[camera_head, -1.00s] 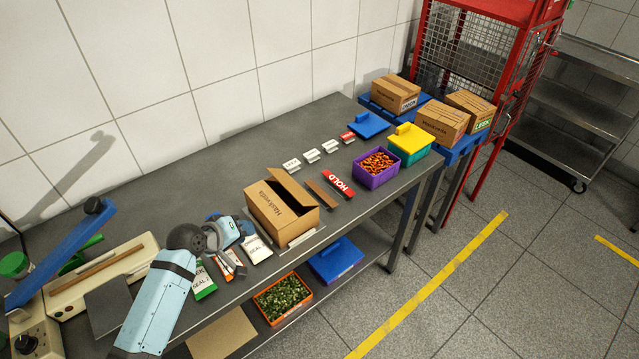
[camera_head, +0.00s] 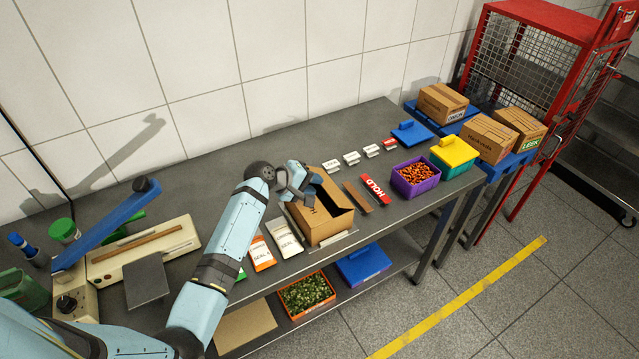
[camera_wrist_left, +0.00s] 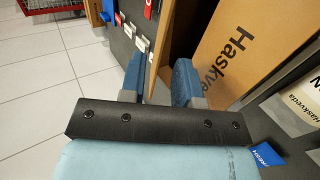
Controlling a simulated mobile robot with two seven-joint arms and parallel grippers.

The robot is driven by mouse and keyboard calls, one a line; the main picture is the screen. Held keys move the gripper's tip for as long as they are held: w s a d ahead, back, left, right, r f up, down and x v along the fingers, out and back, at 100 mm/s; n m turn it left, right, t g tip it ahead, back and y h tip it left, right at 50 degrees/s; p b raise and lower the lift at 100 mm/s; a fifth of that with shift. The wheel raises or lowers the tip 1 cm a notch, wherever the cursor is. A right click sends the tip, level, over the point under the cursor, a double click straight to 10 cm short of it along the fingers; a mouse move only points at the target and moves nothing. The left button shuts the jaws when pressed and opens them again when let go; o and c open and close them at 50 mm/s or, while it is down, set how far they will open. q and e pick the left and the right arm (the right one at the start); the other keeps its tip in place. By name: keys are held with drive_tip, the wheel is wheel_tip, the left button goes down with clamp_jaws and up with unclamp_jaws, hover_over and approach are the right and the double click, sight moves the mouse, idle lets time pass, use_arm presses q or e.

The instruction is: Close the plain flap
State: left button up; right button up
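An open cardboard box (camera_head: 322,226) stands on the grey table, its dark inside partly showing. A flap (camera_head: 331,188) stands up at its back. I cannot tell from its visible face whether it is the plain one. My left gripper (camera_head: 308,186) is at the box's upper left edge and hides part of it. In the left wrist view the two blue fingers (camera_wrist_left: 160,82) are apart, with a brown cardboard edge showing beyond the gap. A cardboard panel with printed lettering (camera_wrist_left: 248,45) lies right of the fingers. I cannot tell if they touch the box. My right gripper is out of view.
A red HOLD sign (camera_head: 375,189), a purple bin (camera_head: 415,180) and a teal bin with yellow lid (camera_head: 455,157) stand right of the box. Seal packets (camera_head: 284,239) lie left of it. A sealing machine (camera_head: 140,252) fills the table's left part.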

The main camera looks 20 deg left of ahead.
sight(330, 187)
use_arm(q)
drive_tip(key=shift+x, duration=1.45)
drive_tip(key=shift+c, duration=0.4)
clamp_jaws()
drive_tip(key=shift+s+a+f+t+b, duration=0.15)
drive_tip(key=shift+f+t+b, duration=0.25)
drive_tip(key=shift+b, duration=0.3)
drive_tip(key=shift+s+f+h+b, duration=0.1)
drive_tip(key=shift+h+b, duration=0.3)
drive_tip(key=shift+b, duration=0.1)
drive_tip(key=shift+t, duration=0.3)
drive_tip(key=shift+o, duration=0.4)
unclamp_jaws()
drive_tip(key=shift+s+a, duration=0.1)
drive_tip(key=shift+a, duration=0.05)
